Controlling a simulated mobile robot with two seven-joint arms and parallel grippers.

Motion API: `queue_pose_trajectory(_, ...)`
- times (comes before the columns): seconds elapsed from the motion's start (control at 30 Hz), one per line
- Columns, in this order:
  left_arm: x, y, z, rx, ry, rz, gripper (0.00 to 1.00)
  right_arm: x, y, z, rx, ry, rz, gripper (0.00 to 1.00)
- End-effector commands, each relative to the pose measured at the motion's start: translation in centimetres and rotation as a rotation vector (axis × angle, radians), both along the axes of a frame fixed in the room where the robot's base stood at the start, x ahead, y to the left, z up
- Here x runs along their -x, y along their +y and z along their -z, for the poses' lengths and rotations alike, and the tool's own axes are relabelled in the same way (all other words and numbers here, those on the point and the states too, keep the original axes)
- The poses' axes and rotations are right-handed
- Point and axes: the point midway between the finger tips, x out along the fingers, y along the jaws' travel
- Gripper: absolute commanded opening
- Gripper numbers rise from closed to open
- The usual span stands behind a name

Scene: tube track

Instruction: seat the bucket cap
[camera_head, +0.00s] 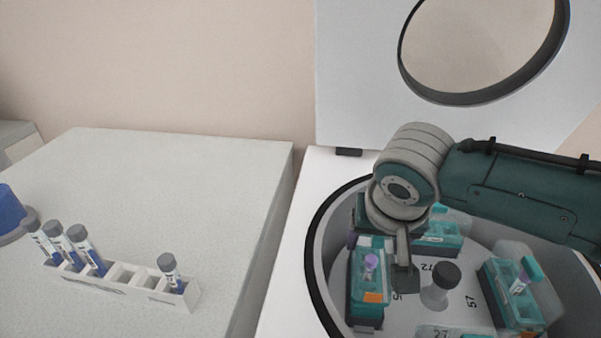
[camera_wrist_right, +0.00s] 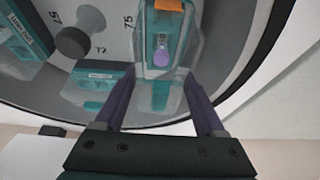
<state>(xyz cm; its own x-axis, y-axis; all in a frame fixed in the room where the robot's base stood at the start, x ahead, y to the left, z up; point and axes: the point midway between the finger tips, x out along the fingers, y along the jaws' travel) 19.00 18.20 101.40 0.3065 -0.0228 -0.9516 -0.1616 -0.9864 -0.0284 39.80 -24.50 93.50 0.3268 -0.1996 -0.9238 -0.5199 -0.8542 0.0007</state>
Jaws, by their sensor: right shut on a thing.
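My right gripper (camera_head: 385,262) reaches down into the open centrifuge from the right. It is shut on a clear bucket cap; its two purple fingers (camera_wrist_right: 160,105) grip the sides. The clear cap (camera_wrist_right: 187,45) is over a teal bucket (camera_head: 365,315) with an orange label, at the left of the rotor. A purple-capped tube (camera_wrist_right: 161,56) shows through the cap; it also shows in the head view (camera_head: 371,265). I cannot tell whether the cap touches the bucket's rim all round. My left gripper is not in view.
The rotor hub knob (camera_head: 446,274) stands beside the gripper. Another bucket (camera_head: 512,310) is at the right, and the dark bowl rim (camera_head: 315,235) curves close on the left. A white rack (camera_head: 130,286) with several tubes is on the left table. The lid (camera_head: 350,75) stands open behind.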

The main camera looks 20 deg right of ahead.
Motion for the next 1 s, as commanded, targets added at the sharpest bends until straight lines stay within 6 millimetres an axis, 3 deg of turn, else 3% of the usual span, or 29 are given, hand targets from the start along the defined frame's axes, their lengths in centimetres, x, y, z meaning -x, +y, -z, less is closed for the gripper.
queue_pose_trajectory(1.0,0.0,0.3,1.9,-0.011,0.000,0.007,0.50,0.0,0.1,2.5,-0.002,0.001,0.000,0.19)
